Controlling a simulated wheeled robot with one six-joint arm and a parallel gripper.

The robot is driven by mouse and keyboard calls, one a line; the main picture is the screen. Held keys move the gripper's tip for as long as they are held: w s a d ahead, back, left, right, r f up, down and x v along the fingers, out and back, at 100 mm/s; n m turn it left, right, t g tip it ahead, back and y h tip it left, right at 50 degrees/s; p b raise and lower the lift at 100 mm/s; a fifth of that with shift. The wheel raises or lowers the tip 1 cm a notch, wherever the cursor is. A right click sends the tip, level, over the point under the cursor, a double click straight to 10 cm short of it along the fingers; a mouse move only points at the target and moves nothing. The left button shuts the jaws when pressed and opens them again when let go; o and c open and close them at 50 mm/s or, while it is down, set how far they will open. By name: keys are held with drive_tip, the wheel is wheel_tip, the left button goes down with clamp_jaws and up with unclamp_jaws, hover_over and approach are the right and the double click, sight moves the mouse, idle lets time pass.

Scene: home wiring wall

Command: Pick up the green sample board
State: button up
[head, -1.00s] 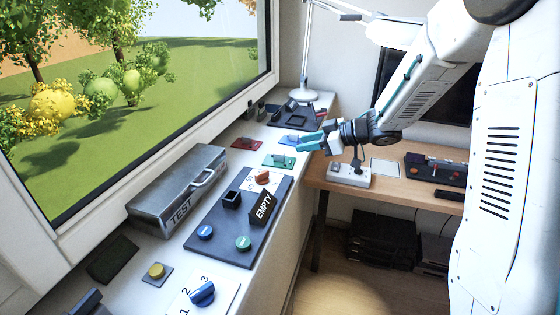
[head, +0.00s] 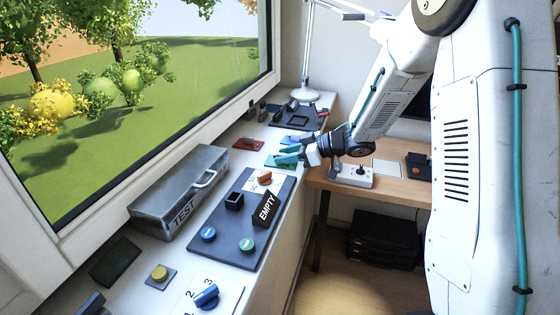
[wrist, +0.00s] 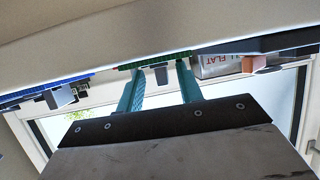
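The green sample board (head: 272,161) lies flat on the white sill, partly hidden by my gripper (head: 286,154) in the head view. In the wrist view the board's green edge (wrist: 152,64) runs across the top, with a small grey grip piece sticking out from it. My gripper (wrist: 160,70) has two teal fingers spread apart there, close to the board. The grey piece shows between the fingertips, with gaps beside it. Contact with the board cannot be told.
A red board (head: 249,144) lies left of the green one, and a blue board (head: 291,139) behind it. A grey TEST box (head: 178,190) and a dark panel with an EMPTY sign (head: 265,208) stand nearer. A desk with a white switch box (head: 352,174) is at right.

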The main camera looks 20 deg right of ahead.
drive_tip(key=shift+a, duration=0.35)
clamp_jaws()
drive_tip(key=shift+r, duration=0.15)
